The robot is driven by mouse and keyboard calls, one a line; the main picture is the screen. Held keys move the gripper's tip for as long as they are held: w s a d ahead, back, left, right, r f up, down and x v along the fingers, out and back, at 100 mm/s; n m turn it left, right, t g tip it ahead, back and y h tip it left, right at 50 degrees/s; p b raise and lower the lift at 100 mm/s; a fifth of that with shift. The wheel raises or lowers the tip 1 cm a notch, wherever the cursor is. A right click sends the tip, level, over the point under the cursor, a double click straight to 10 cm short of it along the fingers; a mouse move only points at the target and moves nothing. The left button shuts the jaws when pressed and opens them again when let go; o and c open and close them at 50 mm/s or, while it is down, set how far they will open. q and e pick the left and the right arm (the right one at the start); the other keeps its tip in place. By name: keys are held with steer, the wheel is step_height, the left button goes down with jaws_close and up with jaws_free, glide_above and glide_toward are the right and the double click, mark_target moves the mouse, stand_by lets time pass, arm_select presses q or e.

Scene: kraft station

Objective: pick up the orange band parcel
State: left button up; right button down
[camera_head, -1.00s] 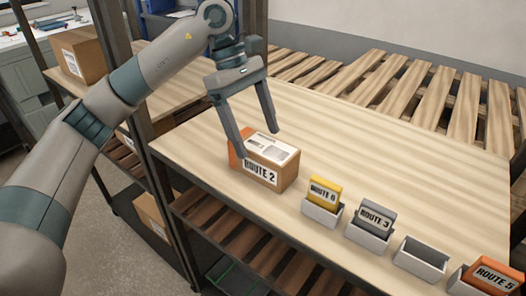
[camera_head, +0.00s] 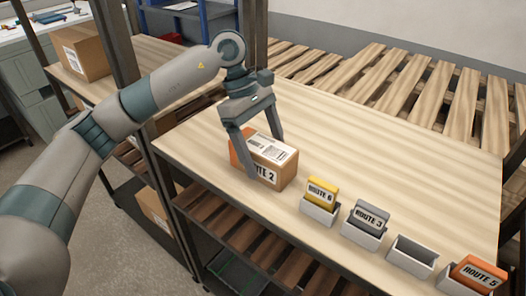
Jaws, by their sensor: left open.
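The orange band parcel (camera_head: 275,165) is a small brown box on the wooden table, with an orange band at its left end, a white label on top and a ROUTE 2 label on its front. My left gripper (camera_head: 266,158) is open and reaches down over the parcel. One finger is in front of its front face and covers part of the ROUTE 2 label. The other finger is at the far side, its tip partly hidden behind the parcel. I cannot tell whether the fingers touch it. My right gripper is not in view.
White holders stand along the table's front edge: one with a yellow ROUTE 6 card (camera_head: 322,192), one with a grey ROUTE 3 card (camera_head: 371,216), an empty holder (camera_head: 412,256), and one with an orange ROUTE 5 card (camera_head: 479,272). A dark post (camera_head: 130,80) stands left. The table's back is clear.

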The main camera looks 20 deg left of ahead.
arm_select(q)
steer(key=shift+p+x, duration=0.35)
steer(key=shift+x, duration=0.5)
steer(key=shift+d+f, duration=0.15)
steer(key=shift+f, duration=0.15)
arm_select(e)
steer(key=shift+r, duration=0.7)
arm_select(q)
steer(key=c, duration=1.4)
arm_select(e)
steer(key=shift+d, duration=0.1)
arm_select(q)
steer(key=shift+r, duration=0.1)
